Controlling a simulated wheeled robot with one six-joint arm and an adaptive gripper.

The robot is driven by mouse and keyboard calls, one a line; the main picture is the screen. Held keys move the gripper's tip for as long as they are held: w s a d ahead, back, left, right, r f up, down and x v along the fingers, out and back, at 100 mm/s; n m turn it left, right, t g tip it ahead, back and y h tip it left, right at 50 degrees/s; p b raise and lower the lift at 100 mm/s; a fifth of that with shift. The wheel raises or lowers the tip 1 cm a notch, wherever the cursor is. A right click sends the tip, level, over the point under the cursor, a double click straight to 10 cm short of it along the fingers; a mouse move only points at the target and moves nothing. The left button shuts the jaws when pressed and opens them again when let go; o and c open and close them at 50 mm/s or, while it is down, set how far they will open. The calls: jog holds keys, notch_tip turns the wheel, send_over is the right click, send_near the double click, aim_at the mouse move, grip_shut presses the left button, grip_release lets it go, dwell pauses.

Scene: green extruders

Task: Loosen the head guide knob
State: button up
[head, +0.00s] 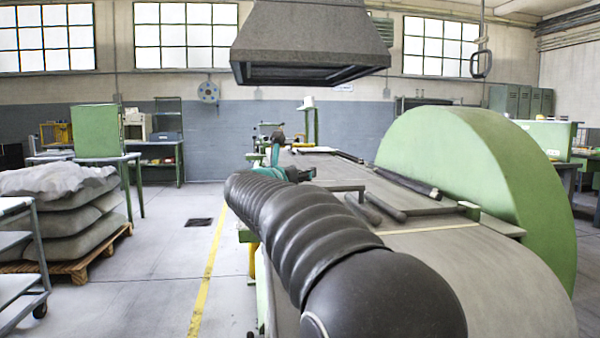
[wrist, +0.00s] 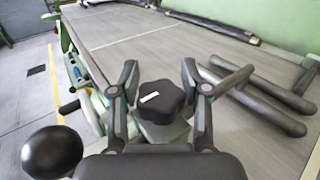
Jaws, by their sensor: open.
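The head guide knob (wrist: 161,103) is a black, lobed knob with a white mark on its top, seen in the middle of the wrist view. It sits on a pale green mount at the machine's edge. My gripper (wrist: 159,75) is open, with one finger to the left and one to the right of the knob. I see a gap on both sides, and cannot tell how its height compares with the fingertips. In the head view my gripper (head: 290,172) is small at the end of my black arm, and the knob cannot be made out there.
A black ball handle (wrist: 52,152) stands at the lower left of the wrist view. Dark rollers (wrist: 262,98) lie on the grey machine bed (wrist: 165,45) to the right. A large green drum cover (head: 475,180) stands at the right.

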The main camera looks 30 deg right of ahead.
jog(key=shift+c, duration=0.3)
jog(key=c, duration=0.8)
jog(key=shift+f, duration=0.1)
grip_shut()
